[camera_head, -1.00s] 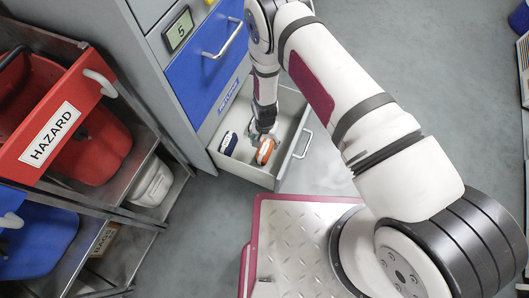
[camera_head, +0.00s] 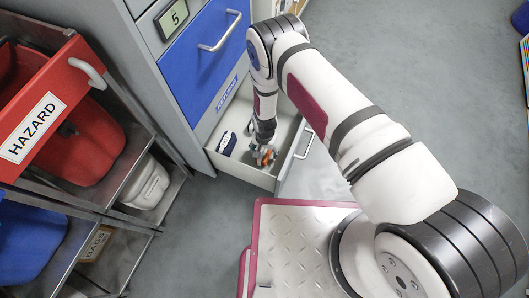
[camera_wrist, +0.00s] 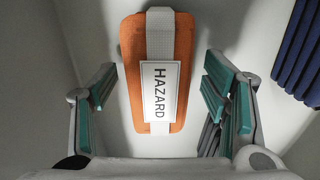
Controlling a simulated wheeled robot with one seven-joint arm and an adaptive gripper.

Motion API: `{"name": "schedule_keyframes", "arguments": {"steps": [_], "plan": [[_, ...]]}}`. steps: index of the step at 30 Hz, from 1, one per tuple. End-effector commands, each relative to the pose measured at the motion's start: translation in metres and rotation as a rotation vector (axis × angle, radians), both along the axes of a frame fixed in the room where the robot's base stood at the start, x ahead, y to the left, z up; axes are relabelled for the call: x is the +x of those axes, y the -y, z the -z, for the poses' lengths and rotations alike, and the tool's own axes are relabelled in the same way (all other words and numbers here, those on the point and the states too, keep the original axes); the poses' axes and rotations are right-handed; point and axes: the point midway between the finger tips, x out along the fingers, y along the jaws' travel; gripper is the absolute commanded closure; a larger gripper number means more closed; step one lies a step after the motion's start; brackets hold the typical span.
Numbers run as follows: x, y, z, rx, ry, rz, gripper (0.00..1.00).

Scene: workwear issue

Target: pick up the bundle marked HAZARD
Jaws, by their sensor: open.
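The orange bundle (camera_wrist: 134,80) lies in the open bottom drawer (camera_head: 246,178), with a pale band around it and a white label reading HAZARD. In the head view the bundle (camera_head: 267,155) is partly covered by my gripper (camera_head: 262,150). My gripper (camera_wrist: 160,100) is open in the wrist view, one green-padded finger on each side of the bundle's lower part. Gaps show between the pads and the bundle, wider on the left. I cannot tell how far the fingertips are above the drawer floor.
A dark blue bundle (camera_head: 228,143) lies at the drawer's left; its ribbed edge (camera_wrist: 300,50) shows at the right in the wrist view. Drawer walls stand close around the gripper. A cart with a red bin (camera_head: 85,145) marked HAZARD stands at the left.

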Motion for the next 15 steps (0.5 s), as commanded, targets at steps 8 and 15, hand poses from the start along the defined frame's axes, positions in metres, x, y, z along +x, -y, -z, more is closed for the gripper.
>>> {"name": "schedule_keyframes", "arguments": {"steps": [8,15], "plan": [[-0.0002,0.0002,-0.0006,0.0,0.0,0.0,0.82],[0.0,0.0001,-0.0008,0.0,0.0,0.0,0.88]]}}
